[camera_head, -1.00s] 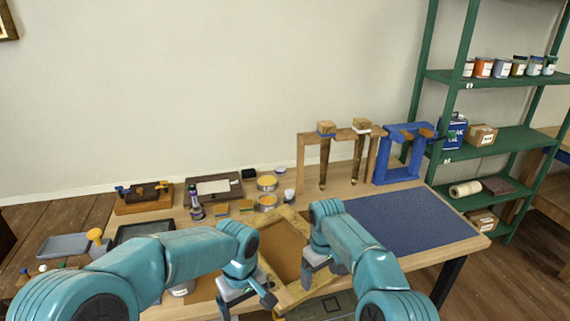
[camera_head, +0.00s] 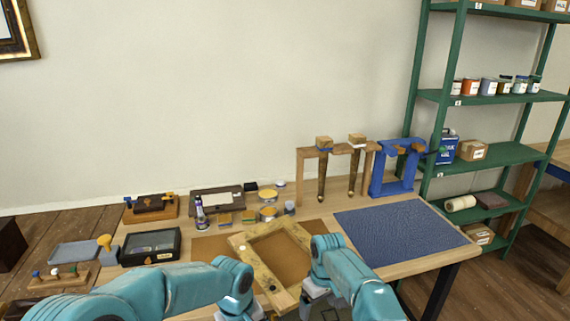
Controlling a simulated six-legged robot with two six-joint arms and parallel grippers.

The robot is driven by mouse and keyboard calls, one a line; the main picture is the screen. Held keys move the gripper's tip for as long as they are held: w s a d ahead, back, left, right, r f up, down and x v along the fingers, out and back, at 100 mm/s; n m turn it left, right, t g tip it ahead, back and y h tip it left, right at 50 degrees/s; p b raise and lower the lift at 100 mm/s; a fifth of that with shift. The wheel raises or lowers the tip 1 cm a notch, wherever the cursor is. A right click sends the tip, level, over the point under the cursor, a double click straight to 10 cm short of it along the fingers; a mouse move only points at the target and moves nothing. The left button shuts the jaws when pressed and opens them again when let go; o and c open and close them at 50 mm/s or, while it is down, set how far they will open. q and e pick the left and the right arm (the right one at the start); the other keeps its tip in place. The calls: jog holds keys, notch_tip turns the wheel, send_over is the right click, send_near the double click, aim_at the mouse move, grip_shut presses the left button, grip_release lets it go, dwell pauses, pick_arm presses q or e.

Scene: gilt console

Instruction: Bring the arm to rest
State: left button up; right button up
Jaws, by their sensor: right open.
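My right gripper (camera_head: 314,297) is low in the head view, at the right edge of a gilt wooden frame (camera_head: 287,225). Its jaws look apart, with nothing seen between them. My left arm (camera_head: 165,290) comes in from the lower left and ends near the frame's lower left side. Its gripper is largely cut off by the bottom edge of the picture. The frame lies tilted on a brown board (camera_head: 212,247) on the wooden table (camera_head: 408,266).
A blue mat (camera_head: 400,232) covers the table's right part. Wooden (camera_head: 308,180) and blue (camera_head: 377,180) stands are at the back. Jars, small blocks and a dark case (camera_head: 150,247) crowd the left. A green shelf (camera_head: 500,153) stands at the right.

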pick_arm(q)
jog(key=s+f+m+h, duration=0.3)
jog(key=s+f, duration=0.7)
jog(key=f, duration=0.4)
pick_arm(e)
jog(key=s+f+m+y, duration=0.3)
jog(key=s+f, duration=1)
jog(key=f, duration=0.1)
pick_arm(q)
jog(key=s+a+f, duration=0.1)
jog(key=s+f, duration=0.1)
jog(key=s, duration=0.4)
jog(key=s+a+f, duration=0.2)
jog(key=s, duration=0.4)
jog(key=shift+f+m+t, duration=0.3)
jog(key=shift+m, duration=0.1)
pick_arm(e)
jog(key=s+d+m, duration=0.2)
jog(key=s+m, duration=0.3)
jog(key=s, duration=1.7)
jog(key=shift+d, duration=0.4)
pick_arm(q)
jog(key=shift+s, duration=0.15)
pick_arm(e)
jog(key=shift+s, duration=0.15)
